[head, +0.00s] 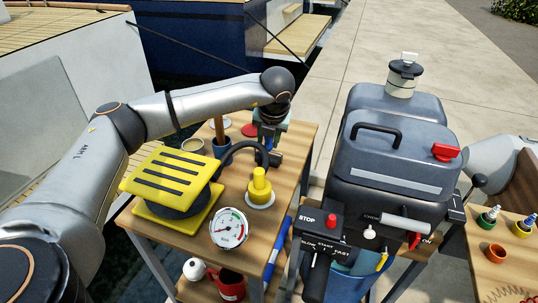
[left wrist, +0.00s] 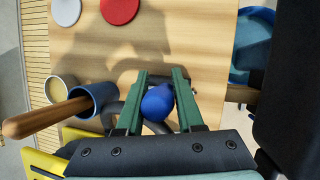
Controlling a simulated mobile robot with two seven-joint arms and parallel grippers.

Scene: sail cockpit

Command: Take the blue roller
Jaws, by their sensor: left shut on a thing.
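My left gripper (head: 270,132) is above the far part of the wooden table (head: 300,140). In the left wrist view its green fingers (left wrist: 160,100) are shut on a rounded blue thing (left wrist: 158,103), which looks like the blue roller. Only its rounded end shows; the rest is hidden. My right gripper is not in view.
A blue cup (head: 221,148) with a wooden handle in it stands close to the left gripper. A black hose (head: 236,150), a yellow knob (head: 260,187), a gauge (head: 229,229) and a yellow striped block (head: 172,172) crowd the table. A grey machine (head: 392,150) stands to the right.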

